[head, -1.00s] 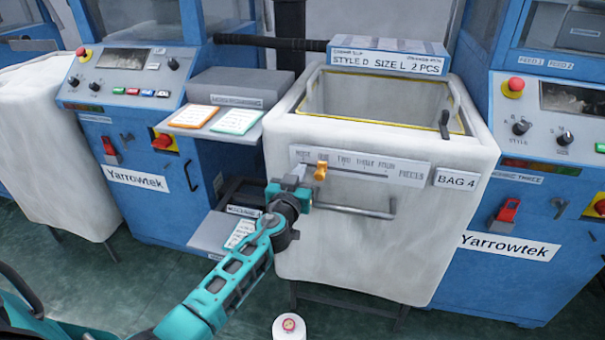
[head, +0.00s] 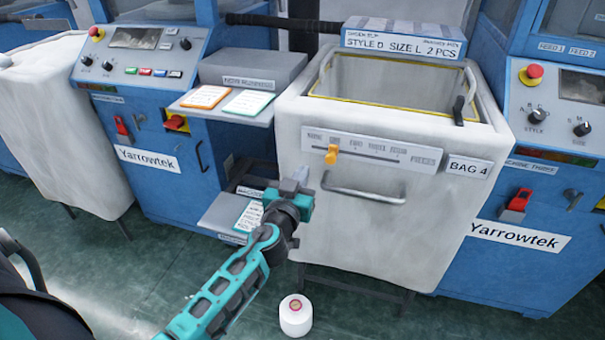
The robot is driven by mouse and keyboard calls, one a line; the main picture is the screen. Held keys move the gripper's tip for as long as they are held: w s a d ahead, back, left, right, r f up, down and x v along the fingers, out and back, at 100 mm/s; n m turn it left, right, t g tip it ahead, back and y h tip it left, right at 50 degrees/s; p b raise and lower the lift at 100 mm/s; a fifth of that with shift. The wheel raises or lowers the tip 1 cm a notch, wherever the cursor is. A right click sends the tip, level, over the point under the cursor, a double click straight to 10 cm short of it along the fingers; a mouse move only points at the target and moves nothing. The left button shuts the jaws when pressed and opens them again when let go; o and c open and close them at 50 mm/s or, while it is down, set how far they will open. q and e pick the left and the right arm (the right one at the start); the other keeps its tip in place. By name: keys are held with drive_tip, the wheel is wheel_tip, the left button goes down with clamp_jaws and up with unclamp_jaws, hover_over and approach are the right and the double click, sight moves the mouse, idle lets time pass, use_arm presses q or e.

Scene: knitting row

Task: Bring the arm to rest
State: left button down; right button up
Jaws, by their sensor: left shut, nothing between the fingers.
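My left gripper (head: 294,182) is shut and empty. It is in front of the left side of the white bag bin (head: 400,225), below and left of the orange slider (head: 331,154). A gap shows in the picture between the fingertips and the slider. The slider stands near the left end of the labelled scale strip (head: 390,152), at about the second mark; the small lettering is hard to read. My right gripper does not show.
A metal handle (head: 362,193) sits on the bin's front, right of my gripper. A white cone or spool (head: 296,315) stands on the floor below. A shelf with cards (head: 225,112) and blue Yarrowtek machines (head: 150,133) flank the bin.

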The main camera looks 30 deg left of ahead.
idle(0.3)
use_arm(q)
drive_tip(key=s+d+f+m+g+h+p, duration=0.1)
drive_tip(key=s+d+f+g+h, duration=0.1)
drive_tip(key=s+d+f, duration=0.2)
drive_tip(key=s+d+f+m+g+h+p, duration=0.1)
drive_tip(key=s+d+f, duration=0.3)
drive_tip(key=s, duration=0.7)
drive_tip(key=s+d+f+m+g+h+p, duration=0.1)
drive_tip(key=s+d+f+m+g+h, duration=0.2)
drive_tip(key=s, duration=0.4)
drive_tip(key=shift+s+d+f+g+h, duration=0.15)
drive_tip(key=shift+d+f+g+h, duration=0.25)
drive_tip(key=shift+f, duration=0.45)
drive_tip(key=shift+d, duration=0.1)
idle(0.9)
